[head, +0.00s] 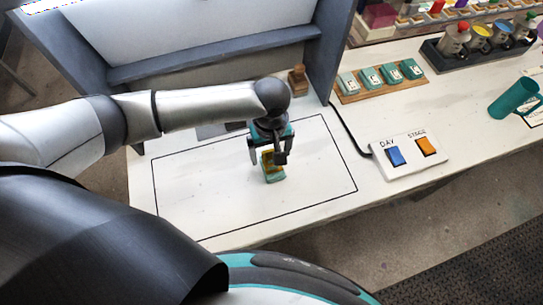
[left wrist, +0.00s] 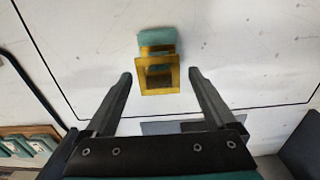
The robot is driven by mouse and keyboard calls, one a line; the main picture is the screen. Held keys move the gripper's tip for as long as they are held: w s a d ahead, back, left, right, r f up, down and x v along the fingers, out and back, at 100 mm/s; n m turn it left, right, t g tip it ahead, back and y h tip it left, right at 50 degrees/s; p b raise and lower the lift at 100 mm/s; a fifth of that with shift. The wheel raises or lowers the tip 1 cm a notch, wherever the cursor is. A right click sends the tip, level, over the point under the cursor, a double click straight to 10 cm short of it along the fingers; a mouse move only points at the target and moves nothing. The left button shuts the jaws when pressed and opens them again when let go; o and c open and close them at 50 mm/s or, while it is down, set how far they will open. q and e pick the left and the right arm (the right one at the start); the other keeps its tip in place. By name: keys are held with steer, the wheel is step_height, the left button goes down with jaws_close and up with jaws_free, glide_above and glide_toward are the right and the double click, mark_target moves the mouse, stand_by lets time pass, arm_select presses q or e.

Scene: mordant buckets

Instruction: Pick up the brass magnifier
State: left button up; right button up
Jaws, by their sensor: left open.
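The brass magnifier (left wrist: 157,75) is a yellow square frame with a dark opening; in the left wrist view it shows against a teal block (left wrist: 156,38). In the head view the magnifier (head: 266,160) and the teal block (head: 274,175) are inside the black outline on the white table, partly hidden by my left gripper (head: 268,161). My left gripper is open above the magnifier. In the left wrist view its fingers (left wrist: 160,74) stand on either side of the frame, with a gap on each side. My right gripper is not in view.
A white switch box (head: 410,155) with blue and orange rockers stands to the right. Teal blocks on a wooden tray (head: 382,93) are behind it. A grey booth (head: 210,60) stands at the back, with a small brown object (head: 298,80) nearby. The outlined area is otherwise clear.

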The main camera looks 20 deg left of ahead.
arm_select(q)
steer(key=shift+c, duration=0.3)
jaws_close()
stand_by(0.4)
